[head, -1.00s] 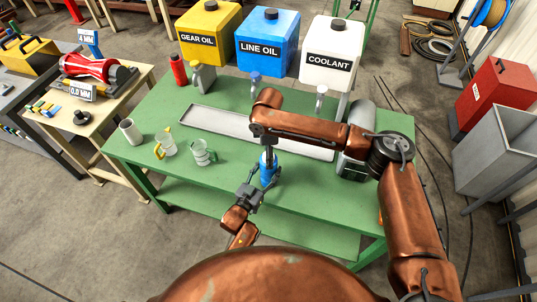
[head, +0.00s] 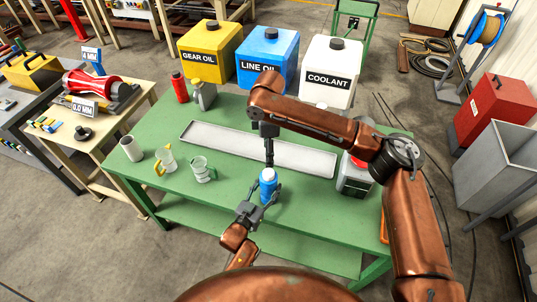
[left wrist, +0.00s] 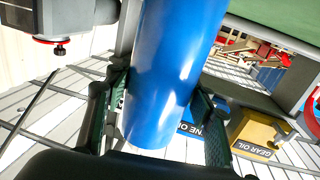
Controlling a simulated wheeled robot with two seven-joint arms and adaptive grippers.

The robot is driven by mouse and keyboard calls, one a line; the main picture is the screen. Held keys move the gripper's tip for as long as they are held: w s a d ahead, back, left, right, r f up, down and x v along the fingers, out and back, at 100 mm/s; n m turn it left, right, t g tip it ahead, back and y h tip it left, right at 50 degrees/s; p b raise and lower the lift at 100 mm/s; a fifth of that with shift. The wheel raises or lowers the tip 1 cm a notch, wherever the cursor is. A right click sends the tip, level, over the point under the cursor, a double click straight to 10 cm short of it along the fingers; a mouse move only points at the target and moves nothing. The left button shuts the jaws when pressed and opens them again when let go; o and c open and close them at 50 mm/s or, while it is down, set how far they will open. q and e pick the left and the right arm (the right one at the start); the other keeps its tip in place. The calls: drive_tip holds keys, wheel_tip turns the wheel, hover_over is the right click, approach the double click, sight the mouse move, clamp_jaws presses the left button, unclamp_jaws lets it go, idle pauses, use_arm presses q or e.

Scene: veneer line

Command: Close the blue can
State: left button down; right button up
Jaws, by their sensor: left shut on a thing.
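The blue can (head: 268,192) stands upright near the front edge of the green table, with a white top (head: 268,174) showing. My left gripper (head: 267,198) is shut on the can's body from the front. In the left wrist view the can (left wrist: 170,75) fills the space between the two dark fingers (left wrist: 160,108). My right gripper (head: 269,163) points down just above the white top. Its fingers look thin and close together, and I cannot tell whether they are open or touch the top.
A long grey tray (head: 215,137) lies behind the can. Yellow (head: 209,47), blue (head: 266,52) and white (head: 328,70) drums line the back. A grey container (head: 354,178) stands right.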

use_arm(q)
drive_tip(key=c, duration=0.8)
unclamp_jaws()
drive_tip(key=v, duration=1.2)
